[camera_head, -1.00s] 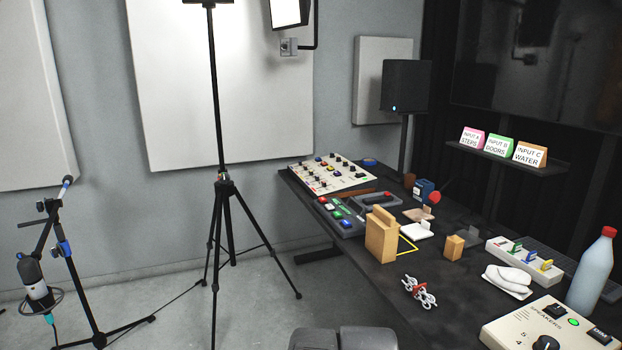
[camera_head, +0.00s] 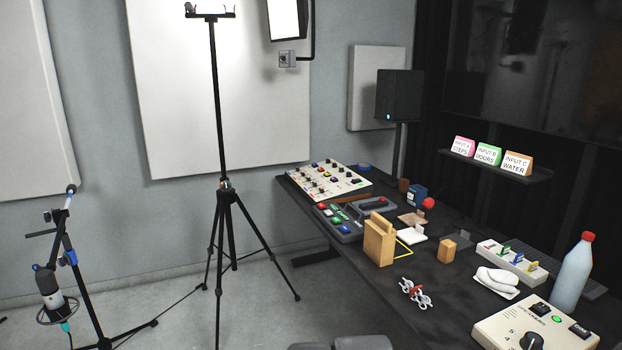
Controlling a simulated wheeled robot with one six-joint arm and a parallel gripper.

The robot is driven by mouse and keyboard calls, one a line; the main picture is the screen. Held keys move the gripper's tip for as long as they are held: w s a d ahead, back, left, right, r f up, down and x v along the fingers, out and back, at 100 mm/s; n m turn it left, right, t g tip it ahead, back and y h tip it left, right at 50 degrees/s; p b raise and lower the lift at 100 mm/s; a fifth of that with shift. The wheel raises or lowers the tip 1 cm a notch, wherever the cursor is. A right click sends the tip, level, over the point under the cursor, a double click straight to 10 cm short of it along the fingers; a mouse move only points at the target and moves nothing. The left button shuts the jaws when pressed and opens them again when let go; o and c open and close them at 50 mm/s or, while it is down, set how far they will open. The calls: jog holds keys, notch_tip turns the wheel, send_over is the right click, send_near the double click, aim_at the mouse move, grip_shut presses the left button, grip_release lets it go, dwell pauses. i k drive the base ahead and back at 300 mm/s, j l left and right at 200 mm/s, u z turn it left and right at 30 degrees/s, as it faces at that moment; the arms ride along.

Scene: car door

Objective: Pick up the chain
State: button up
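The chain (camera_head: 416,293) is a small bundle of silvery links with a red piece at its middle. It lies on the dark table (camera_head: 385,318) near its front edge, in front of a wooden block with a handle-like top (camera_head: 379,240). Nothing touches the chain. My gripper's fingers cannot be made out in this view. A dark grey part at the bottom edge, cut off by the frame, may belong to my own body.
Right of the chain lie a folded white cloth (camera_head: 497,281), a speaker control box (camera_head: 537,326) and a bottle with a red cap (camera_head: 572,272). Behind are a small wooden block (camera_head: 447,251), a button panel (camera_head: 338,222) and a mixer (camera_head: 327,182). A tripod (camera_head: 226,240) stands left of the table.

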aim_at(415, 292)
jog(key=i+l+z, duration=0.25)
jog(key=i, duration=0.25)
jog(key=i+z, duration=0.25)
jog(key=i, duration=0.3)
